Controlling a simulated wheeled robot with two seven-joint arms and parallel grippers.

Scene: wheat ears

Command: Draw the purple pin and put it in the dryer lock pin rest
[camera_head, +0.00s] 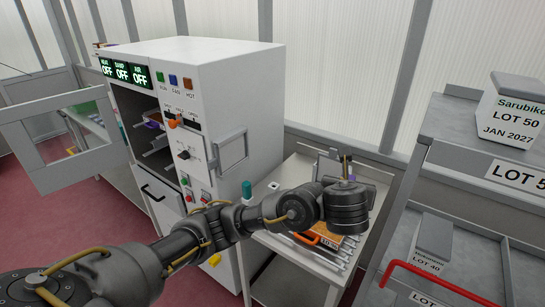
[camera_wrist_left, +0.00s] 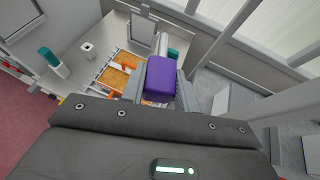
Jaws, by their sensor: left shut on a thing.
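My left gripper (camera_wrist_left: 161,84) is shut on the purple pin (camera_wrist_left: 160,78), whose block-like purple head fills the space between the fingers. In the head view my left gripper (camera_head: 346,168) is over the pale side bench, mostly hidden by my wrist. A small white block with a dark hole (camera_head: 273,186) stands on the bench and shows in the left wrist view (camera_wrist_left: 87,47); I cannot tell whether it is the pin rest. The white dryer (camera_head: 235,90) stands left of the bench. My right gripper is out of view.
A teal-topped peg (camera_head: 247,188) stands beside the white block. An orange-handled tray (camera_head: 310,240) lies on the bench below my wrist. The dryer's framed door (camera_head: 62,130) hangs open at left. A grey shelf rack (camera_head: 450,150) with labelled boxes stands at right.

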